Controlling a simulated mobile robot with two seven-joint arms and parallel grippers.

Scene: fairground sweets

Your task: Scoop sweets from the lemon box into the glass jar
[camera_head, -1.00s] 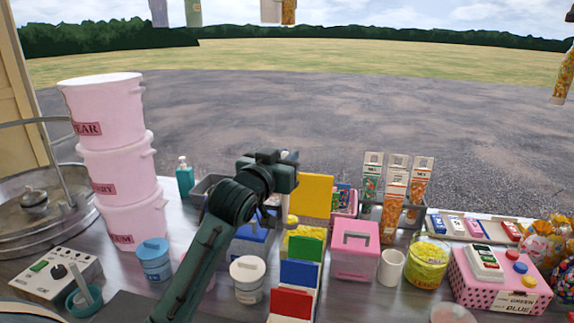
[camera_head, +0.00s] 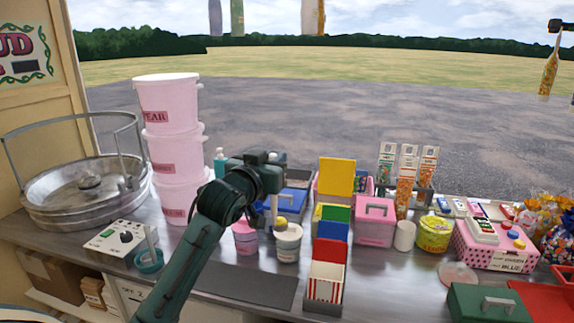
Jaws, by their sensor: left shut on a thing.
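My left gripper (camera_head: 268,178) is shut on a scoop, whose grey handle (camera_head: 273,207) hangs below the jaws. A small yellow load (camera_head: 281,222) shows at its lower end. Directly below in the picture stands a pale, see-through-looking jar (camera_head: 288,243) with a label, which I take for the glass jar. I cannot tell whether the scoop touches its rim. The lemon box, with its yellow lid (camera_head: 337,177) raised, stands to the right of the scoop. Its inside is mostly hidden by the green and blue panels in front. My right gripper is not in view.
A pink jar (camera_head: 245,238) stands left of the pale jar, close to my forearm. A red-and-white striped holder (camera_head: 325,284) stands in front of the lemon box. Pink tubs (camera_head: 180,150) are stacked at left. A dark mat (camera_head: 238,285) lies clear at the counter front.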

